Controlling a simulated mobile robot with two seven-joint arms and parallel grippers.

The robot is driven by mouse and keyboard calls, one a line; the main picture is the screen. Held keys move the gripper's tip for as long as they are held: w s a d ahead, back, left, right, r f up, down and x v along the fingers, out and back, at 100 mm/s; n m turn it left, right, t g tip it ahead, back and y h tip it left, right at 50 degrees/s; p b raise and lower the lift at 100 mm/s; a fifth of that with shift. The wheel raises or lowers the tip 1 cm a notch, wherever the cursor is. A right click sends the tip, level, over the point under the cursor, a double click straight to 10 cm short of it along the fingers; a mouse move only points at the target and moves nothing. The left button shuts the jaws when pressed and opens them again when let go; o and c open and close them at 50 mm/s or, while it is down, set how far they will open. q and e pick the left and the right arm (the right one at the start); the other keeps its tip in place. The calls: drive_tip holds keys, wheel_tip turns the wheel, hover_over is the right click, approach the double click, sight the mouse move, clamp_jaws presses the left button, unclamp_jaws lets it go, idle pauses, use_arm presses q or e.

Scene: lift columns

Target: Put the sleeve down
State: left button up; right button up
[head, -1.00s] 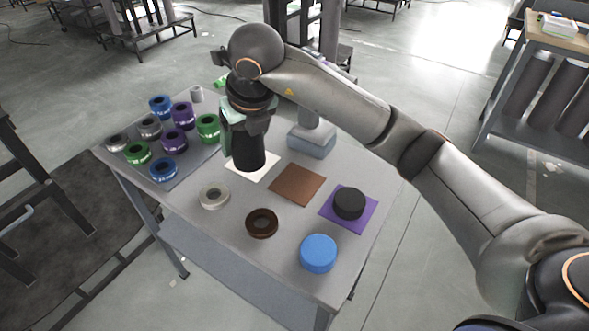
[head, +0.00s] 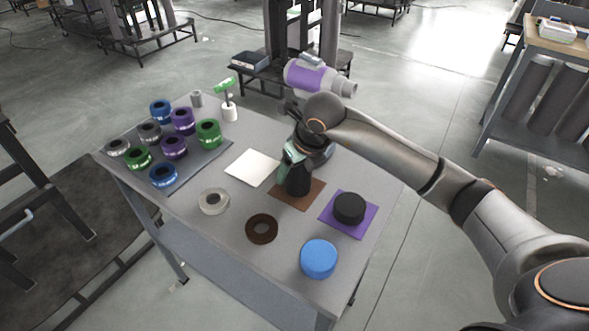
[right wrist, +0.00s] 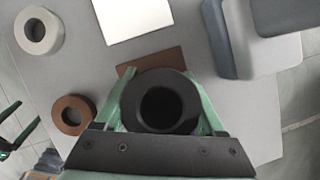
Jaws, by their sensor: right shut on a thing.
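My right gripper (head: 295,168) is shut on the black sleeve (head: 298,183), which stands upright over the brown square mat (head: 311,195). In the right wrist view the sleeve (right wrist: 136,108) shows end-on, with its hole, between the two green fingers (right wrist: 160,88). The brown mat (right wrist: 150,60) is partly hidden behind it. I cannot tell whether the sleeve touches the mat. My left gripper (right wrist: 18,122) shows at the left edge of the right wrist view, its green fingers apart and empty. It is not in the head view.
A white mat (head: 252,167) is bare. A black disc (head: 349,207) sits on a purple mat (head: 331,224). A white ring (head: 214,201), brown ring (head: 262,228) and blue cylinder (head: 318,258) stand near the front. Several coloured rings fill a grey mat (head: 196,173) at left.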

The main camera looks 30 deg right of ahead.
drive_tip(key=shift+f, duration=0.1)
drive_tip(key=o, duration=1.5)
drive_tip(key=v, duration=1.2)
drive_tip(key=shift+p, duration=0.4)
